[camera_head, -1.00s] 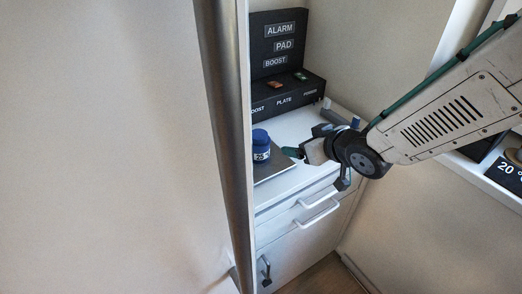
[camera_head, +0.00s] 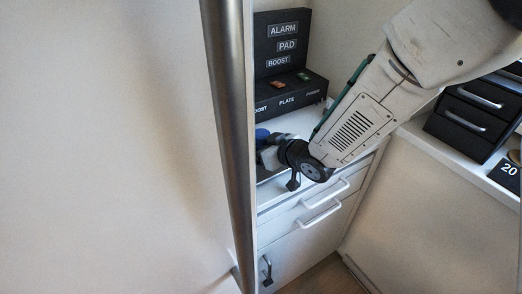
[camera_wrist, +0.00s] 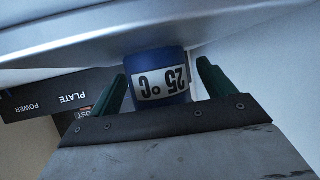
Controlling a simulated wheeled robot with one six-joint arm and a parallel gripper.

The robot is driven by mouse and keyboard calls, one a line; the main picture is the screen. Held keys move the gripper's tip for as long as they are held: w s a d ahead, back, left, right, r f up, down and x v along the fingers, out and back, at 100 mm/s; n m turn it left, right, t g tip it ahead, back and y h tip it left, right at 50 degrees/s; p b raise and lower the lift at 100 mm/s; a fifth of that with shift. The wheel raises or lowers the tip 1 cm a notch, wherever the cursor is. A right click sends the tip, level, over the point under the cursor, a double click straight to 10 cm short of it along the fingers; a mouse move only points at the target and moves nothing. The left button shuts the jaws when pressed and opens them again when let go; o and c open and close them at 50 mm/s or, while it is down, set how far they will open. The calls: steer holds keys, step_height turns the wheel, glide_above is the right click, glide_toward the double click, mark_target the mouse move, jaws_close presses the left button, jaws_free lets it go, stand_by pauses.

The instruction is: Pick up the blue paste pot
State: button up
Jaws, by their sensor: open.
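The blue paste pot (camera_wrist: 158,66) shows in the wrist view with a white label reading "25 °C", upside down in that picture. It stands between the two green fingertips of my gripper (camera_wrist: 160,85), with a gap visible on the right side and a narrower one on the left. My gripper is open. In the head view only part of the pot's blue lid (camera_head: 262,134) shows, at the left end of my gripper (camera_head: 266,153). The rest of the pot is hidden behind my gripper and wrist.
A black stepped box (camera_head: 290,92) with ALARM, PAD, BOOST and PLATE labels stands behind on the white cabinet top. A metal post (camera_head: 228,130) rises close on the left. Black drawers (camera_head: 470,118) stand on the right shelf. White drawer handles (camera_head: 322,217) stick out below.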

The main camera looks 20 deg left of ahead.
steer(key=c, duration=1.3)
steer(key=shift+c, duration=0.3)
steer(key=shift+r, duration=0.15)
